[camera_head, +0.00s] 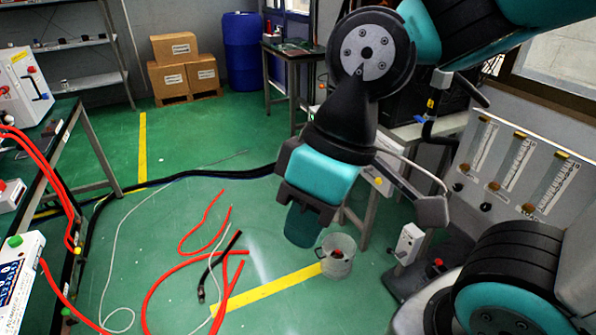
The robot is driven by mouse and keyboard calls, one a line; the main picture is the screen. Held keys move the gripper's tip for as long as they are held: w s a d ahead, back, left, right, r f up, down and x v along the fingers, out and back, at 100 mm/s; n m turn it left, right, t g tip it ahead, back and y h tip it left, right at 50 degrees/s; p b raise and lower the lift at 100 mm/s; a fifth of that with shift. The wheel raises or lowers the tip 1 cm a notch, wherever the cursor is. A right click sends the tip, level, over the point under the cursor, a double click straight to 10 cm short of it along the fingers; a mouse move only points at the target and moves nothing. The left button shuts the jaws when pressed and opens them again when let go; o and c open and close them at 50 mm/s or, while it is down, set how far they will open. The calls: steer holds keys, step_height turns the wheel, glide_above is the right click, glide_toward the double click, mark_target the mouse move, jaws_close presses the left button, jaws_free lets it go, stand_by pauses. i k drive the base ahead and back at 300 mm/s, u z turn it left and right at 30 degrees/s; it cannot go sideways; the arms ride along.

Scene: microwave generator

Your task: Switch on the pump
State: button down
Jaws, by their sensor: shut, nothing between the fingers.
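I cannot tell for sure which thing is the pump. A white switch box (410,242) stands low at the right, beside the grey panel with gauges. A small red knob (437,263) shows on a dark base just right of it. At the far left, a white box with a green button (15,241) and blue lettering is cut off by the picture's edge. My gripper (303,228) points down in the middle, left of the switch box and apart from it. It is shut and empty; its fingertips are hard to make out.
Red hoses (190,270) and a black cable (225,173) lie across the green floor. A grey panel with several flow tubes (520,170) is at the right. Cardboard boxes (183,65) and a blue barrel (243,52) stand behind.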

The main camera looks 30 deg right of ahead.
mark_target(389, 251)
steer(key=z, duration=1.4)
steer(key=k, duration=0.5)
steer(key=z, duration=0.2)
steer(key=i, duration=0.5)
steer(key=u, duration=0.25)
